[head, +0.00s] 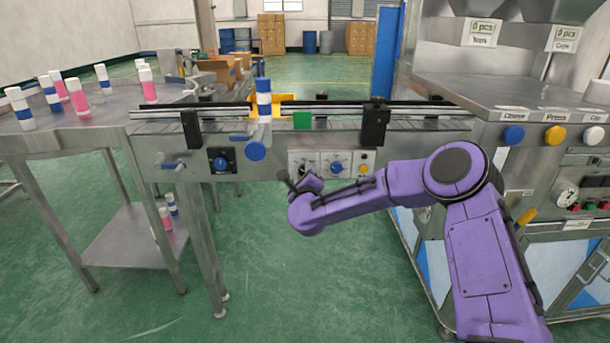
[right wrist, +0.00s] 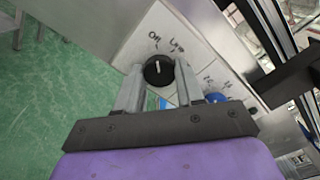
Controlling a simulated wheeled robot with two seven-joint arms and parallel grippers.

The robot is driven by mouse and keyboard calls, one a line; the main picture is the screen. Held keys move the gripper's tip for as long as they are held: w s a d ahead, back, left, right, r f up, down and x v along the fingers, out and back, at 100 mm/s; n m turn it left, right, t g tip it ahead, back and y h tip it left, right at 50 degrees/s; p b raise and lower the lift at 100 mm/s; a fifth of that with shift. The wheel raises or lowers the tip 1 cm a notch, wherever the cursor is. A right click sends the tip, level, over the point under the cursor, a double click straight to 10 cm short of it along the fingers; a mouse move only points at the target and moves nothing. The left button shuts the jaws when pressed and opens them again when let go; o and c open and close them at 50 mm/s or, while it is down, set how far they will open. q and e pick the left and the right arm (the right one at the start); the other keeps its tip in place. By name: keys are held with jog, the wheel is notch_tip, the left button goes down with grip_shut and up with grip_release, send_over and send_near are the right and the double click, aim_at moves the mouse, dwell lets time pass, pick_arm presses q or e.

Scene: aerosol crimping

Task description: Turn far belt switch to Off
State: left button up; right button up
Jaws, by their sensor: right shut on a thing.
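The black belt switch knob (right wrist: 158,71) sits on a pale plate in the right wrist view, between my right gripper's fingertips (right wrist: 160,80). Its white pointer mark points roughly up in that picture, toward handwriting that looks like "Off"; "Low" is written to the right of it. In the head view my right gripper (head: 301,180) reaches the white control panel (head: 320,158) on the conveyor's front from below, and mostly hides the knob. The fingers are shut on the knob. My left gripper is not in view.
A blue knob (head: 337,168) and a yellow button (head: 362,169) sit just right of the switch. Another blue knob (head: 221,163) is farther left. A blue-and-white can (head: 264,98) stands on the belt above. A steel table (head: 95,135) with several cans stands left.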

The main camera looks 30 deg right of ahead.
jog(key=o, duration=1)
jog(key=shift+o, duration=0.2)
jog(key=v, duration=1)
jog(key=shift+s+b, duration=0.3)
jog(key=shift+b, duration=0.1)
jog(key=shift+a, duration=0.1)
